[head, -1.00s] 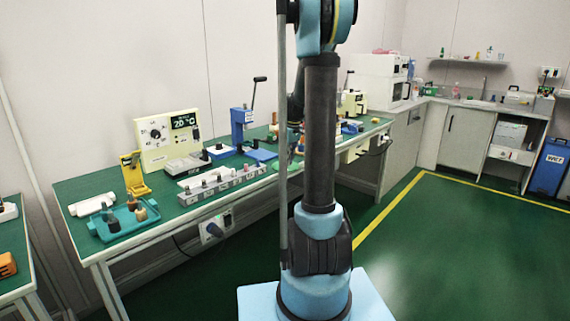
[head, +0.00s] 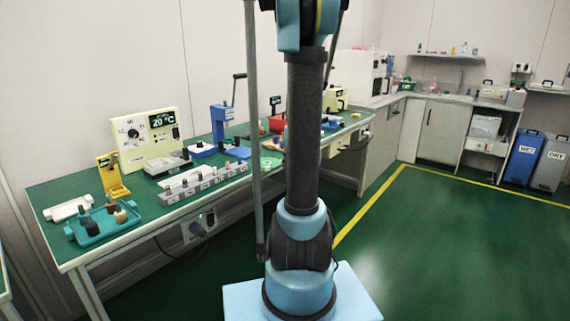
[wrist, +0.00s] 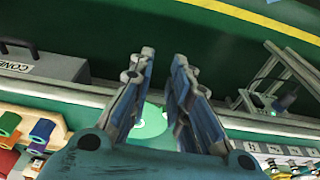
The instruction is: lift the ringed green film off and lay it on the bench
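A light green disc (wrist: 151,122) with a pale centre lies on the bench below my fingers in the wrist view; I take it for the ringed green film. One finger partly covers it. Its light green edge also shows in the head view on the bench (head: 50,197), just past the right end of the grey block row. My gripper (wrist: 164,56) has its two fingers apart, with nothing seen between the tips. The disc is seen through the gap, lower than the fingers. In the head view my gripper is hidden behind my arm.
A grey numbered block row (head: 205,180) lies along the front edge, left of the disc in the head view. A blue lever press (head: 222,128) stands behind. Coloured rolls (wrist: 40,132) lie at lower left in the wrist view, near a grey box (wrist: 42,62).

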